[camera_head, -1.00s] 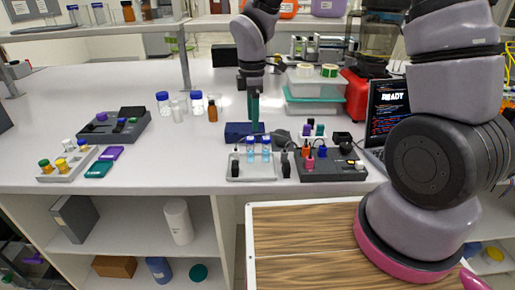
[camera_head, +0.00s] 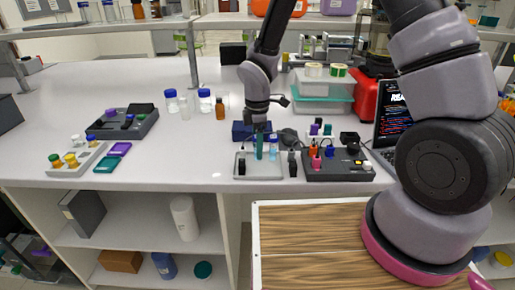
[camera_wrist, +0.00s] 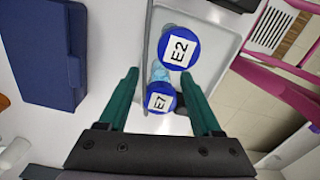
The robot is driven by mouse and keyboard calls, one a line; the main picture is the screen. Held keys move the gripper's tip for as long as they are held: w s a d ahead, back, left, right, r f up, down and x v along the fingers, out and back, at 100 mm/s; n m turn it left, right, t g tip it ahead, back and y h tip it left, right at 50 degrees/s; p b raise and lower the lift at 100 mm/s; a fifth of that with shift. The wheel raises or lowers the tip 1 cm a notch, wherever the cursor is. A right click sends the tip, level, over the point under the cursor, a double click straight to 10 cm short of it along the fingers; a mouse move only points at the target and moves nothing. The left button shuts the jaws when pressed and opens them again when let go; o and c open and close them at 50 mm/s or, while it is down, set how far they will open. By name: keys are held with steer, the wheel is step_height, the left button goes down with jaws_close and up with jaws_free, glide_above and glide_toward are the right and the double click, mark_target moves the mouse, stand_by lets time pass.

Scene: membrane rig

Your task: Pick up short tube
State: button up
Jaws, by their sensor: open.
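Two blue-capped tubes stand upright in the wrist view: one labelled E2 (camera_wrist: 180,48) and one labelled E7 (camera_wrist: 160,102). E7's cap looks smaller and lower than E2's; I cannot be sure which is the short tube. My gripper (camera_wrist: 160,76) is open, its teal fingers on either side of E7's cap, with visible gaps. E2 is just beyond the fingertips. In the head view my gripper (camera_head: 260,150) reaches down at the grey tray (camera_head: 262,177). One tube (camera_head: 273,147) shows right of the fingers; the other is hidden behind them.
A dark blue box (camera_head: 241,130) stands close behind the tray; it also shows in the wrist view (camera_wrist: 38,50). A dark rack with coloured tubes (camera_head: 338,168) stands close on the right.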

jaws_close()
steer(key=shift+r, duration=0.15)
